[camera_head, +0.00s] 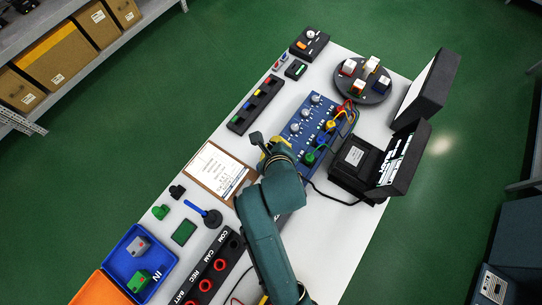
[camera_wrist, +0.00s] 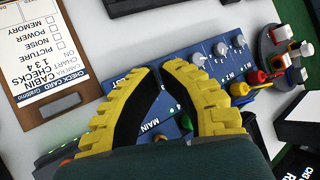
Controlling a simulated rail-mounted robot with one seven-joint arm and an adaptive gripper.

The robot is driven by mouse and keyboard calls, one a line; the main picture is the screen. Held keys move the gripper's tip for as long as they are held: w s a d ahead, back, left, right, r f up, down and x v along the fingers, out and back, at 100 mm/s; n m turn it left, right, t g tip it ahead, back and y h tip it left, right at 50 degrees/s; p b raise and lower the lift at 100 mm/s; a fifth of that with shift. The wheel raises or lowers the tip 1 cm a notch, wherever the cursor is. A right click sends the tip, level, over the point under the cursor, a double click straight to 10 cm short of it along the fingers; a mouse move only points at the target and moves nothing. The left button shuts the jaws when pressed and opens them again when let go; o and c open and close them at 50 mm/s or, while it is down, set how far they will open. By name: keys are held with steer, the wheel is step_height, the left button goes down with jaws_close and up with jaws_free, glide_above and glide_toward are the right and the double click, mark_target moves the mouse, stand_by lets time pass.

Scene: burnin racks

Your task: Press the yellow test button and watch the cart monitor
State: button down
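My gripper (camera_wrist: 163,73) hangs over a blue control panel (camera_wrist: 200,50), its two yellow fingers apart at the tips with nothing seen between them but the panel. In the head view my gripper (camera_head: 264,140) is at the panel's left edge, partly hidden by my arm. The panel (camera_head: 296,127) carries grey knobs and coloured plugs. Lettering ending in "ST" shows beside the left finger; no yellow test button can be made out, and part of the panel is hidden by my fingers. A black unit with a lit, lettered screen (camera_head: 394,160), likely the monitor, stands right of the panel.
A clipboard check card (camera_head: 221,171) lies left of the panel. A round tray (camera_head: 376,92) with coloured blocks and a dark upright slab (camera_head: 427,88) stand at the far right. Cables (camera_head: 350,113) run from the panel. A blue IN bin (camera_head: 117,262) is at lower left.

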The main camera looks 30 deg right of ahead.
step_height(320, 180, down, 8)
steer(key=b, duration=0.6)
steer(key=shift+b, duration=0.3)
steer(key=shift+f, duration=0.25)
stand_by(0.6)
steer(key=shift+f, duration=0.4)
steer(key=shift+f+b, duration=0.45)
steer(key=shift+f, duration=0.05)
stand_by(0.6)
steer(key=shift+r+p, duration=0.9)
